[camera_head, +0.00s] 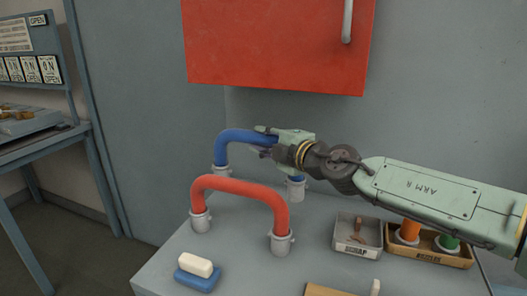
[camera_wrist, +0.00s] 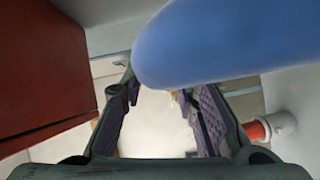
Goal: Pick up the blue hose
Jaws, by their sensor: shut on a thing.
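The blue hose (camera_head: 243,136) is an arch with grey end collars, standing at the back of the grey table behind the red hose (camera_head: 240,187). My gripper (camera_head: 265,143) is shut on its upper bar, right of the left bend. The gripper and wrist hide the right part of the arch. Its right collar (camera_head: 296,189) shows below the wrist, at table height. In the wrist view the blue hose (camera_wrist: 225,42) fills the upper right, close to the lens, and passes in front of the purple-padded fingers (camera_wrist: 165,105).
A red cabinet (camera_head: 275,45) hangs above and behind the hose. On the table (camera_head: 190,245) are a soap bar (camera_head: 196,265) on a blue block, a grey tray (camera_head: 345,230), and a bin (camera_head: 440,258) with orange and green items. A bench (camera_head: 45,140) stands left.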

